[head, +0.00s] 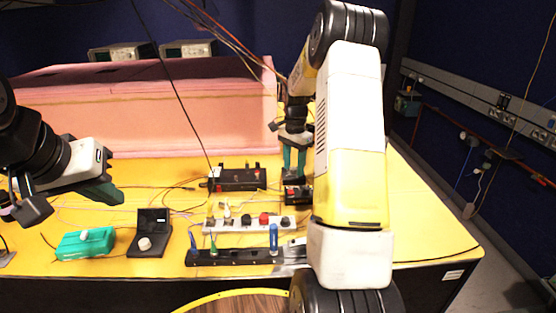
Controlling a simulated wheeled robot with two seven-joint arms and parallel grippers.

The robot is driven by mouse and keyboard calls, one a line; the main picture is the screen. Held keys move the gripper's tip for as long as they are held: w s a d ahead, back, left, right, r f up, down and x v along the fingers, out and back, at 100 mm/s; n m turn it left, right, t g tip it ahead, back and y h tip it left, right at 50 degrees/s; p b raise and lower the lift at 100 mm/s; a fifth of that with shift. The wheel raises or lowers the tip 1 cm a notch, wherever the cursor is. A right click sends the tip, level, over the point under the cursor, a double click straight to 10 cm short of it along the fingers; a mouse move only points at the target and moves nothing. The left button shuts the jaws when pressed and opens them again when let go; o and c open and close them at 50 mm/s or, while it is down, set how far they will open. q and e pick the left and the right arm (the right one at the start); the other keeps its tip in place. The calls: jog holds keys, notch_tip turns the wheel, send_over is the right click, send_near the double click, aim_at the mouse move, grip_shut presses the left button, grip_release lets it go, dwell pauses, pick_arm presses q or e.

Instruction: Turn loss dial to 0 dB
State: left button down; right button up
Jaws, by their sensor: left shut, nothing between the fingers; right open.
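No label is readable, so I cannot tell which control is the loss dial. A small black box (297,196) with a red part lies just below my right gripper (294,172). The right gripper's two teal fingers point down, open, with a gap between them; I cannot tell whether they touch the box. A black stand (150,226) with a white knob (144,243) is at the front left. My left gripper (118,196) is shut and empty, above the table at the left, apart from the stand.
A teal box (86,243) is at the left. A longer black box (237,179) and cables lie behind. Pink foam (150,110) walls the back. The table's right side is clear.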

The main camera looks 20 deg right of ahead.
grip_shut()
jog(key=shift+n, duration=0.4)
jog(key=n, duration=1.1)
jog(key=shift+n, duration=2.1)
